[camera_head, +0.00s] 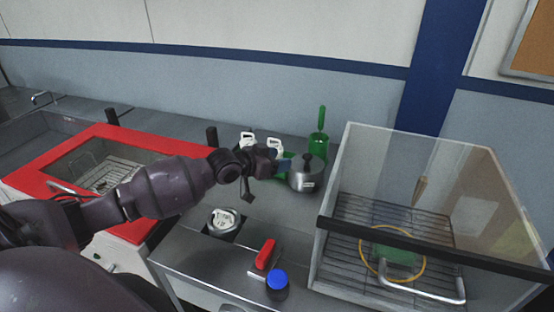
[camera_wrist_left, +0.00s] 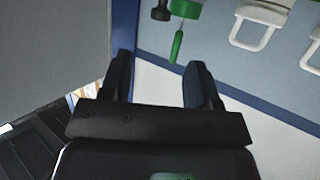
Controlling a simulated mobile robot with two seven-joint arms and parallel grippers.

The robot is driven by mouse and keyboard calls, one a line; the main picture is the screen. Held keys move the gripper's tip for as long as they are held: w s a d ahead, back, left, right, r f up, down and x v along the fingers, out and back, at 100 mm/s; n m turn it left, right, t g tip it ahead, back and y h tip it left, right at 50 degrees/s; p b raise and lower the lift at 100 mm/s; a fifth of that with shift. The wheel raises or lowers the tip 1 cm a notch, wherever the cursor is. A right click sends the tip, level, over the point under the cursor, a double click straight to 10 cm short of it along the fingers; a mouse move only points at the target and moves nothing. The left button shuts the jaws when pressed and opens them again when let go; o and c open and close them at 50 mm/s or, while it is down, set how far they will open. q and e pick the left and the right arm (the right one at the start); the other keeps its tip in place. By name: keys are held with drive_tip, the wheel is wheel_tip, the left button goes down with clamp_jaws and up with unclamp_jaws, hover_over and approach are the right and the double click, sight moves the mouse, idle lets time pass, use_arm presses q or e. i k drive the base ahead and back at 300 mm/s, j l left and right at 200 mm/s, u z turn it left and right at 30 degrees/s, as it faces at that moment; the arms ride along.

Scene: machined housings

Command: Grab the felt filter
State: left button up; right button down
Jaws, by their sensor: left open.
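I cannot tell for sure which thing is the felt filter. My left gripper (camera_head: 279,163) is raised over the back of the bench, just left of a grey metal pot with a black knob (camera_head: 305,177). In the left wrist view its two fingers (camera_wrist_left: 160,75) stand apart with nothing between them. Ahead of them are a green item with a handle (camera_wrist_left: 177,46) and white handled pieces (camera_wrist_left: 263,20). My right gripper is not in view.
A clear-walled box (camera_head: 400,155) with a wire rack, yellow ring (camera_head: 365,255) and front bar handle stands right. A red-framed box (camera_head: 75,150) is left. A red-handled item (camera_head: 265,254) and blue-capped item (camera_head: 277,281) are near the front edge. Some bench between is clear.

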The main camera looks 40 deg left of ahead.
sight(224, 219)
drive_tip(key=k+l, duration=0.2)
drive_tip(key=k, duration=0.3)
drive_tip(key=k+l, duration=0.2)
drive_tip(key=k, duration=0.25)
